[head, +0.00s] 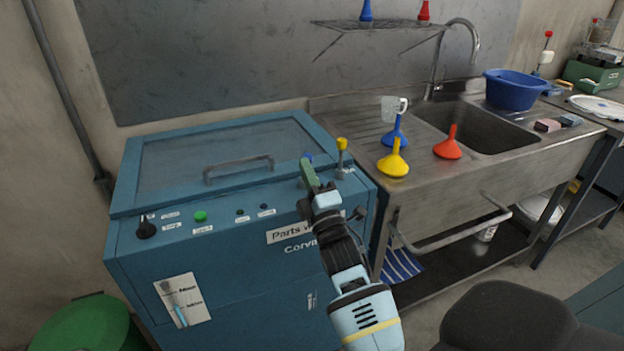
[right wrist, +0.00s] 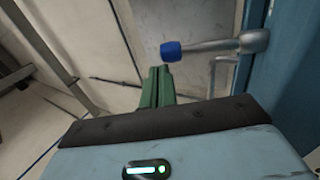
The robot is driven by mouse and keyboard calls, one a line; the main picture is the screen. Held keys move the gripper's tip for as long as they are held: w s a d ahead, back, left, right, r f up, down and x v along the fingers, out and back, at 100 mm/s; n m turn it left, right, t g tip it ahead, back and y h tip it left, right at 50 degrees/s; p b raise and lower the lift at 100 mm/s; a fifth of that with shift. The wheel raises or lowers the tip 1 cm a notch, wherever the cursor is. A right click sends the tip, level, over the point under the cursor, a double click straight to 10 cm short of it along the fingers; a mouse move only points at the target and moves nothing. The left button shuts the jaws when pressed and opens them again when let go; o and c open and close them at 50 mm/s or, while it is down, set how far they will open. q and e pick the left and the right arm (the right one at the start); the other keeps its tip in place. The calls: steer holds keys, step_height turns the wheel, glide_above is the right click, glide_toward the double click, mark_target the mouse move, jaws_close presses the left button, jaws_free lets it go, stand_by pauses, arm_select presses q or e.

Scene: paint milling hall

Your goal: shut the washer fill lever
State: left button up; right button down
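The blue parts washer (head: 235,250) stands at the left in the head view. A metal lever with a blue end (right wrist: 170,51) shows in the right wrist view, its shaft running right to a round joint by the blue housing. In the head view the blue end (head: 308,157) shows just behind my right gripper (head: 306,163). My right gripper's green fingers lie together, with nothing seen between them; they also show in the right wrist view (right wrist: 157,72). Their tips are very close to the blue end; I cannot tell whether they touch. My left gripper is not in view.
A yellow-topped fitting (head: 342,144) stands right of the gripper at the washer's back corner. The lid handle (head: 238,167) is to the left.

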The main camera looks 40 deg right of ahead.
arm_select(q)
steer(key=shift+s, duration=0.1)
arm_select(e)
steer(key=shift+x, duration=1.65)
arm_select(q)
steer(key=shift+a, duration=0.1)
